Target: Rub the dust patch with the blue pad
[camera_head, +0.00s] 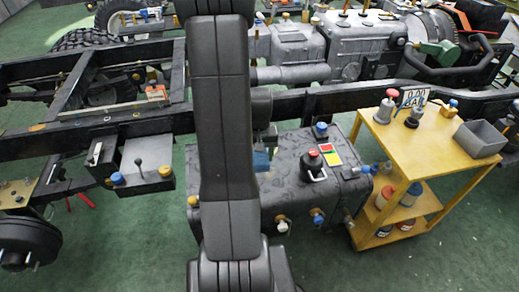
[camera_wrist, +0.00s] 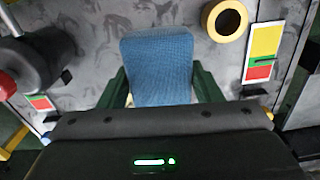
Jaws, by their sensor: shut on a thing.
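The blue pad (camera_wrist: 157,58) is a textured blue block with a pale lower edge, held between the two dark green fingers of my gripper (camera_wrist: 158,84) in the wrist view. My gripper is shut on it. The pad is over the grey mottled top of the tank (camera_wrist: 85,40); I cannot tell whether it touches. In the head view my arm covers most of the gripper, and a small blue piece (camera_head: 261,160), apparently the pad, shows just right of the arm over the tank (camera_head: 290,185). I cannot pick out the dust patch from the mottled grey surface.
A red-yellow-green label (camera_wrist: 262,52) and a yellow-rimmed ring (camera_wrist: 208,20) are right of the pad. A red-topped black knob (camera_head: 312,160) stands on the tank. A black chassis rail (camera_head: 345,98) runs behind. A yellow cart (camera_head: 415,150) with bottles and a grey bin stands right.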

